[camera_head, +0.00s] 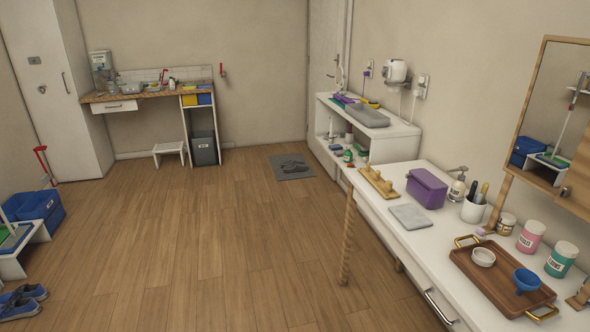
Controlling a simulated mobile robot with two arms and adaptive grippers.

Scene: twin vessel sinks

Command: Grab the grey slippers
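The grey slippers (293,165) lie side by side on a grey mat (282,175) on the wooden floor. The mat is at the far side of the room, just left of the white sink cabinet. The slippers look small and dark at this distance. Neither of my grippers shows in the head view.
A white counter (408,247) runs along the right, with a purple box (426,188) and a wooden tray (502,277) on it. A wooden post (347,235) stands at its left edge. The floor (200,250) between is clear.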

